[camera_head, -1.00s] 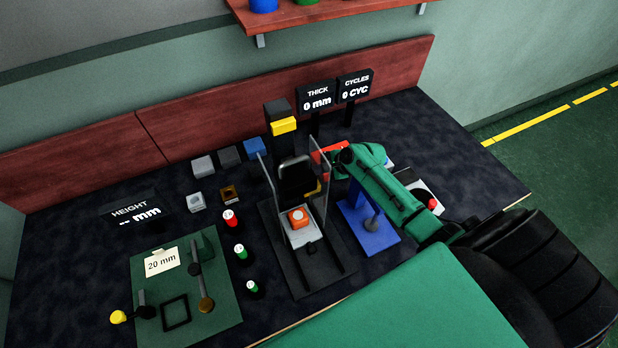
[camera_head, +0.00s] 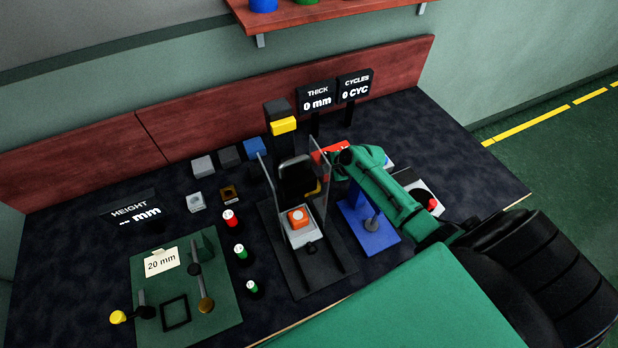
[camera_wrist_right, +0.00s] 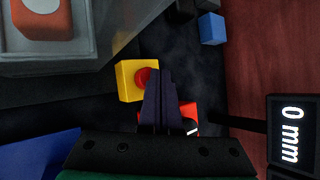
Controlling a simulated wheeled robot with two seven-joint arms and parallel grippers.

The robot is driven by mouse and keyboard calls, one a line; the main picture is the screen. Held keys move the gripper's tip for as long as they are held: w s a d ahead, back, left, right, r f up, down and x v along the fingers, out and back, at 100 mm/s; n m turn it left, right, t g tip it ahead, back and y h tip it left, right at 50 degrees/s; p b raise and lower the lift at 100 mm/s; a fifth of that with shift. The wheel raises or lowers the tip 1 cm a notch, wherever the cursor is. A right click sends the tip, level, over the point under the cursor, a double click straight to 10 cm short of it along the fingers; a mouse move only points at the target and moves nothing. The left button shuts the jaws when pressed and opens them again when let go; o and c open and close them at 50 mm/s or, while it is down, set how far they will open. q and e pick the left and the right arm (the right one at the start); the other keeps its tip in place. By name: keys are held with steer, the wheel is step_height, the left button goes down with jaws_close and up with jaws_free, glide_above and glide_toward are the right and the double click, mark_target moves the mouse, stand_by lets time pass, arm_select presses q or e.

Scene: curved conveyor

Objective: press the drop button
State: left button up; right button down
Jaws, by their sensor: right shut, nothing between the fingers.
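A yellow box (camera_wrist_right: 130,82) with a round red button (camera_wrist_right: 145,76) is in the right wrist view. Part of the yellow box (camera_head: 319,187) shows beside the press in the head view. No label on it is readable. My right gripper (camera_wrist_right: 160,78) is shut and empty. Its dark fingertips overlap the right edge of the red button in the wrist view; I cannot tell whether they touch it. In the head view my right arm reaches in from the right and hides much of this area. My left gripper is not in view.
The press (camera_head: 283,126) has clear upright guards and an orange-red block (camera_head: 298,217) on its slide. A red box (camera_wrist_right: 183,117) lies close to my right fingers. A blue stand (camera_head: 373,236) and a white box with a red knob (camera_head: 432,204) are near my right arm.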

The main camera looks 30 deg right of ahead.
steer(key=shift+s+a+f+b, duration=0.15)
steer(key=shift+f+b, duration=0.1)
steer(key=shift+f, duration=0.25)
steer(key=shift+s+a+f+b, duration=0.15)
steer(key=shift+f+b, duration=0.05)
steer(key=shift+f, duration=0.25)
stand_by(0.7)
steer(key=shift+w+d+r+p, duration=0.2)
steer(key=shift+d+r+p, duration=0.15)
steer(key=shift+r+p, duration=0.55)
steer(key=shift+d, duration=0.3)
step_height(320, 180, up, 5)
steer(key=p, duration=0.6)
steer(key=shift+r, duration=0.15)
